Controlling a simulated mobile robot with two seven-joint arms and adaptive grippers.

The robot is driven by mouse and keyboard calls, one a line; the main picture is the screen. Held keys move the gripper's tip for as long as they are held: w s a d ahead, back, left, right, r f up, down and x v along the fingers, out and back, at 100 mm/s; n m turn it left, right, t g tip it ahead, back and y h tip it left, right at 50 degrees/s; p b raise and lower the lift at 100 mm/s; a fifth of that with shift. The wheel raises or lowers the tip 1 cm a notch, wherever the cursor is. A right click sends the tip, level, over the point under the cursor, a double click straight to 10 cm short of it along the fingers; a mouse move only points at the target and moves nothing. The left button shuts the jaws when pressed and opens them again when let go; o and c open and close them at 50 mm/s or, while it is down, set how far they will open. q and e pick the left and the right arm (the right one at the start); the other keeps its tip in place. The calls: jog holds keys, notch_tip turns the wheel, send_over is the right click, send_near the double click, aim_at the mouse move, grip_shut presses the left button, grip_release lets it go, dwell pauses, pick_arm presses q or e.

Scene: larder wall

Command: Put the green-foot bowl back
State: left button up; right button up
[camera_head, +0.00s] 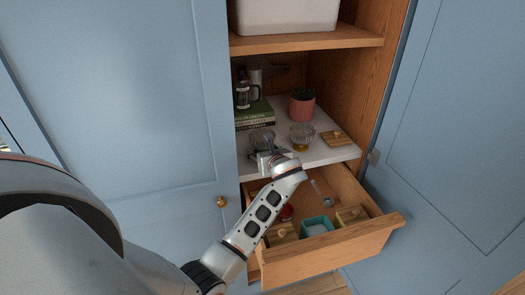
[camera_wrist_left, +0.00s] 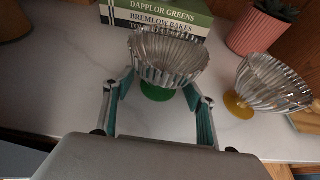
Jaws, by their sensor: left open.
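The green-foot bowl (camera_wrist_left: 168,60), a ribbed clear glass bowl on a green foot, stands upright on the white shelf in the left wrist view. My left gripper (camera_wrist_left: 159,88) is open, with its fingers on either side of the bowl near its foot; I cannot tell whether they touch it. In the head view my left gripper (camera_head: 264,150) is over the shelf's front edge, and it partly covers the bowl (camera_head: 262,136). My right gripper is not in view.
A similar glass bowl with a yellow foot (camera_head: 302,136) stands close to the right. Behind are stacked books (camera_head: 256,118), a French press (camera_head: 243,95) and a pink plant pot (camera_head: 301,106). A wooden lid (camera_head: 337,138) lies at right. Below, an open drawer (camera_head: 335,253) holds boxes.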

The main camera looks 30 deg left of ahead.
pick_arm(q)
jog(key=v, duration=1.1)
jog(key=shift+r, duration=0.3)
